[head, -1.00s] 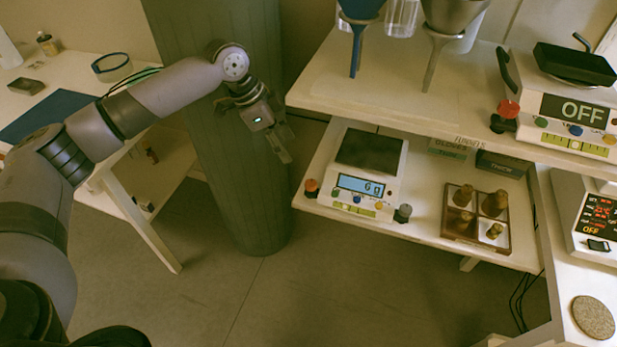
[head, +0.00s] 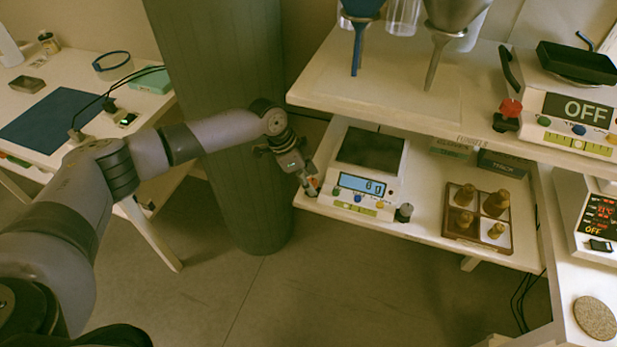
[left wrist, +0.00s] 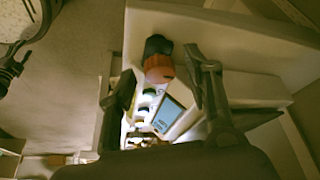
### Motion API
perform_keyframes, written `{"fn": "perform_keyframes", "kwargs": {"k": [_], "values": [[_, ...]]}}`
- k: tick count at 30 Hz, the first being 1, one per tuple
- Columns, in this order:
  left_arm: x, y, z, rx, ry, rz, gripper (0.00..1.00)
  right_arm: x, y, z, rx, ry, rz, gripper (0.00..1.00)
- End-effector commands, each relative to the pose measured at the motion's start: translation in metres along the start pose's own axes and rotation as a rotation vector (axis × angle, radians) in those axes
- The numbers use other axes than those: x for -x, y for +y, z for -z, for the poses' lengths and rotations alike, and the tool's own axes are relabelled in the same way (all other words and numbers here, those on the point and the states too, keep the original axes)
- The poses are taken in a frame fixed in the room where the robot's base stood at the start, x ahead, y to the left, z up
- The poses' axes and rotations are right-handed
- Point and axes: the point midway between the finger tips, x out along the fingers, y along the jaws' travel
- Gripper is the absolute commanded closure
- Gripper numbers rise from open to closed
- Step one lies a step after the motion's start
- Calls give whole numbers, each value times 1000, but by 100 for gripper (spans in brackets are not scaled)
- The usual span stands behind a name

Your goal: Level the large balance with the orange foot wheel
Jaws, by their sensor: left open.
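The white balance (head: 393,158) with a dark pan and a lit blue display (head: 362,185) stands on the lower shelf. Its orange foot wheel (head: 311,190) is at its front left corner, partly hidden by my left gripper (head: 308,182). In the left wrist view the orange wheel (left wrist: 159,69), with a black part behind it, lies between the two fingers of my open left gripper (left wrist: 161,68). I cannot tell whether a finger touches it. A grey foot wheel (head: 404,212) is at the front right corner. The green level strip (head: 361,208) is too small to read. My right gripper is not in view.
A wooden tray of brass weights (head: 451,233) sits right of the balance. A thick green column (head: 225,130) stands just left. The floor in front is clear.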

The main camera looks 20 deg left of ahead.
Motion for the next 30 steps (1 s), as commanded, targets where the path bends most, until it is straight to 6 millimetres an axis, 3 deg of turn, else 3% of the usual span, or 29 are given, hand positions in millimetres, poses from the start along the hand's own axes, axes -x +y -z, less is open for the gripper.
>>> {"fn": "perform_keyframes", "kwargs": {"k": [4, 24, 30], "values": [[0, 0, 0, 0, 0, 0, 55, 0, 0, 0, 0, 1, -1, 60], [1, 0, 0, 0, 0, 0, 100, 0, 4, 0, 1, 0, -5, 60], [1, 0, 0, 7, 0, 2, 100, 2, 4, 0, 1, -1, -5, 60]]}}
